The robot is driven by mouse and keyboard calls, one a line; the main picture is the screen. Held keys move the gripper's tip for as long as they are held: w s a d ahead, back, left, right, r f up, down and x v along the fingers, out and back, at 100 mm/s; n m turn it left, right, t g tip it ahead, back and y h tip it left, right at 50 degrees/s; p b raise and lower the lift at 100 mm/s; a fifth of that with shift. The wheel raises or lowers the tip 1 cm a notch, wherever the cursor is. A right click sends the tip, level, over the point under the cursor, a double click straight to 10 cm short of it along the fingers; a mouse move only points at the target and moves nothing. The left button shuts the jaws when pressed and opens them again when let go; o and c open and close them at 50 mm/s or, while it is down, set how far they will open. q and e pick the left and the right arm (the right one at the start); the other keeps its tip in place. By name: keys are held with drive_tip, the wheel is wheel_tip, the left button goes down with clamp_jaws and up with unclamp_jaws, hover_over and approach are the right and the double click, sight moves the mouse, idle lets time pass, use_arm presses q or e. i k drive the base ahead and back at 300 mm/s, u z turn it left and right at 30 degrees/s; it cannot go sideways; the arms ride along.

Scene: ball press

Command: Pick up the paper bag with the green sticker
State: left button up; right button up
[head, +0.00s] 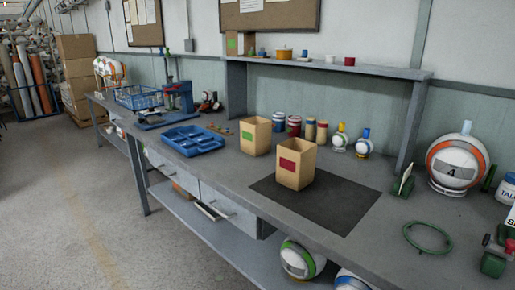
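The paper bag with the green sticker (255,137) stands upright on the grey workbench, left of and a little behind a second paper bag with a red sticker (295,165). The red-sticker bag stands on a dark mat. Both bags are tan and open at the top. Another small tan box with a green label (233,44) stands on the raised shelf at the back. Neither of my grippers shows in the head view.
The workbench (232,180) runs from front right to back left. A blue tray (192,139) lies left of the bags. Jars (294,125) and small balls (339,140) stand behind them. The dark mat (340,202) is clear at right. A green ring (427,238) lies near the front.

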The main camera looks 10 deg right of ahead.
sight(256, 131)
drive_tip(key=u, duration=1.35)
drive_tip(key=i, duration=1)
drive_tip(key=z, duration=0.3)
